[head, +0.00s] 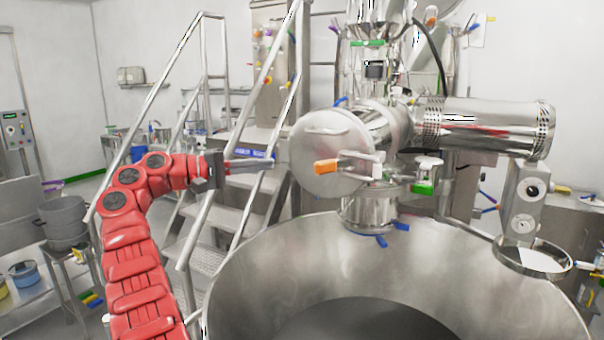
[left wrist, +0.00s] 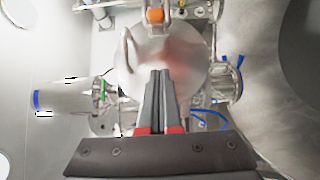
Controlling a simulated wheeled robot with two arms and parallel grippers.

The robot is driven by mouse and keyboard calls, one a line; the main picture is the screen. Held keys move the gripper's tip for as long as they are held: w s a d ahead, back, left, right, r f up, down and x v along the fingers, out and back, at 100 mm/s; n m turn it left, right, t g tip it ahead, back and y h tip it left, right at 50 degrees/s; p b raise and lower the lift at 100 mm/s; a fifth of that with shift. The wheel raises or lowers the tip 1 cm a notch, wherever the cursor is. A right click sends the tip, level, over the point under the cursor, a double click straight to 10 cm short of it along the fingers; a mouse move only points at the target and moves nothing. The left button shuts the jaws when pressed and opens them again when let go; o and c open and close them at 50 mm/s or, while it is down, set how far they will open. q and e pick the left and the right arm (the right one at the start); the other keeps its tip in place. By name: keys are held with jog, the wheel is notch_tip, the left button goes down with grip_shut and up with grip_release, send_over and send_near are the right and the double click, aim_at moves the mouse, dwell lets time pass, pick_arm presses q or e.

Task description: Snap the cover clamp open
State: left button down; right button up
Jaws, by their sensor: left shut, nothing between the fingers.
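The round steel cover (head: 318,140) closes the near end of the horizontal steel housing. The cover clamp, with its orange handle (head: 326,166), lies across the cover's lower right. Its steel arm reaches right toward the rim. In the left wrist view the cover (left wrist: 190,62) fills the upper middle and the orange handle tip (left wrist: 156,15) is at the top. My left gripper (head: 272,163) is shut and empty, left of the cover and apart from the orange handle. Its fingers (left wrist: 160,72) point toward the cover in the wrist view. My right gripper is out of view.
A wide steel bowl (head: 250,270) opens below the cover. A stair rail (head: 225,130) stands behind my left arm. A perforated steel cylinder (head: 490,125) extends right of the housing. A green-handled fitting (head: 424,188) sits right of the clamp.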

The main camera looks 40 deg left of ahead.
aim_at(333, 165)
pick_arm(q)
jog(key=w+d+p, duration=0.4)
jog(key=w+d, duration=0.2)
jog(key=d, duration=0.3)
jog(key=shift+r+p, duration=0.15)
jog(key=shift+p, duration=0.2)
dwell(0.3)
jog(key=shift+s+d+n+t+y+b, duration=0.3)
jog(key=shift+n+t+y+b, duration=0.15)
jog(key=shift+y, duration=0.25)
jog(key=shift+n+y, duration=0.25)
jog(key=shift+y, duration=0.05)
